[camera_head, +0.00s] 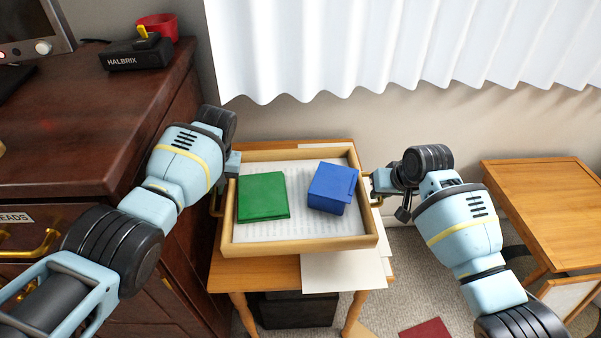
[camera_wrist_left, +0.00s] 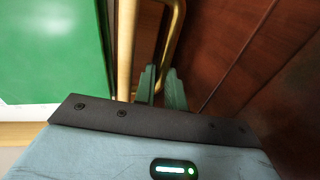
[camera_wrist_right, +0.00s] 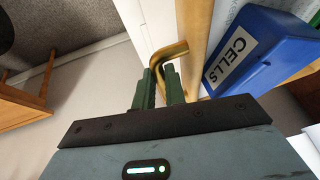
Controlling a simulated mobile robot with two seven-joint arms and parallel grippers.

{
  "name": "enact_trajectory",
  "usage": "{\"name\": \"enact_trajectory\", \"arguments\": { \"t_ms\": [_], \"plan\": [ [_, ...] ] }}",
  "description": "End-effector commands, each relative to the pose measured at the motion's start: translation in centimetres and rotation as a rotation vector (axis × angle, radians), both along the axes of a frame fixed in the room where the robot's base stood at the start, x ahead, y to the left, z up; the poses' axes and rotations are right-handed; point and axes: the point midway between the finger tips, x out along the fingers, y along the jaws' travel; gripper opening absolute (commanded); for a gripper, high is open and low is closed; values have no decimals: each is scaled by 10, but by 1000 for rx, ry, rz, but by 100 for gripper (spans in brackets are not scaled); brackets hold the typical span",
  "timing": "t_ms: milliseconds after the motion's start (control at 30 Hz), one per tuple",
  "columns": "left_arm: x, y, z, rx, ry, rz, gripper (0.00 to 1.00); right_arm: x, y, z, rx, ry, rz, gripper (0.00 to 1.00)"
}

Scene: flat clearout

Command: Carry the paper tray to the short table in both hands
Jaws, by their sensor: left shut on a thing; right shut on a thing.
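The paper tray (camera_head: 300,245) is a light wooden tray with printed sheets, a green folder (camera_head: 263,197) and a blue box (camera_head: 332,187) in it. The box is marked CELLS in the right wrist view (camera_wrist_right: 235,55). The tray looks level, with a brass handle on each side. My left gripper (camera_head: 228,178) is shut on the left handle (camera_wrist_left: 173,35). My right gripper (camera_head: 374,184) is shut on the right handle (camera_wrist_right: 172,52). A small wooden table (camera_head: 250,273) is under the tray; I cannot tell whether they touch.
Another wooden table (camera_head: 535,190) stands at the right. A dark wooden cabinet (camera_head: 80,130) fills the left, close to my left arm. Loose white sheets (camera_head: 345,272) hang over the small table's front edge. A dark red item (camera_head: 427,328) lies on the carpet. A white curtain hangs behind.

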Motion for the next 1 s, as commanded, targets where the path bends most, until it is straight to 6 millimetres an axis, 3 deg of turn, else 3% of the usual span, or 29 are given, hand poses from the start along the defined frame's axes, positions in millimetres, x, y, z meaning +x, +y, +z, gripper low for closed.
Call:
{"name": "enact_trajectory", "arguments": {
  "t_ms": [1000],
  "plan": [
    [-8,-1,32,-1,-3,-1,0,-8,1,33,2,-7,1,0]
  ]
}}
